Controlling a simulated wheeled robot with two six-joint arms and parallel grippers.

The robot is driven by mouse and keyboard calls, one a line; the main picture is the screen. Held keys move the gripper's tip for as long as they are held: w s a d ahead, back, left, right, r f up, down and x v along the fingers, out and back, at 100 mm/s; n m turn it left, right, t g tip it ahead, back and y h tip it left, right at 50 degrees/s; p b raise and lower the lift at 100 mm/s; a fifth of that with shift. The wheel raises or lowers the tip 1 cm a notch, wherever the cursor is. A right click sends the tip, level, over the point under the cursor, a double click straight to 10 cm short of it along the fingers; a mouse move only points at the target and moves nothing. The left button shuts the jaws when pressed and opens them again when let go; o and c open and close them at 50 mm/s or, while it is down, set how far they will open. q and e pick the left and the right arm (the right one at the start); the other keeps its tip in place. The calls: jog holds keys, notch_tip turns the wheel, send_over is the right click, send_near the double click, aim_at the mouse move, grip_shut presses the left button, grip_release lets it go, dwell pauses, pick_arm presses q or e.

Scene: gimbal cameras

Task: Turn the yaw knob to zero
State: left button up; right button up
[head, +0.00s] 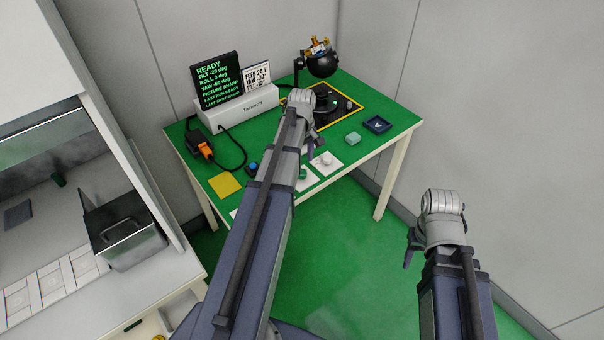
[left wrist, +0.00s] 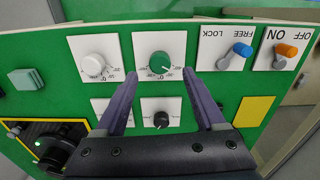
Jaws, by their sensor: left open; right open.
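A control panel on the green table has several knobs on white plates. In the left wrist view, a green knob (left wrist: 159,62) with a degree scale shows between the fingertips of my open left gripper (left wrist: 160,72); I cannot tell how far above it they are. A white knob (left wrist: 92,65) and a black knob (left wrist: 160,119) also have plates. No plate legibly says yaw. In the head view, my left gripper (head: 314,146) points down over the table, near the green knob (head: 302,173). The screen (head: 216,80) appears to read yaw -60 deg. My right gripper (head: 409,250) is open, away from the table.
A blue lever (left wrist: 242,49) marked FREE/LOCK and an orange lever (left wrist: 287,50) marked OFF/ON sit beside the green knob. A black ball-shaped device (head: 321,64) stands at the back. A dark tray (head: 377,124) and a pale green block (head: 353,138) lie at right.

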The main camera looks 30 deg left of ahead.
aim_at(302, 172)
pick_arm(q)
notch_tip(302, 172, down, 5)
jog(key=b, duration=0.4)
jog(key=shift+r, duration=0.1)
grip_shut()
dwell(0.4)
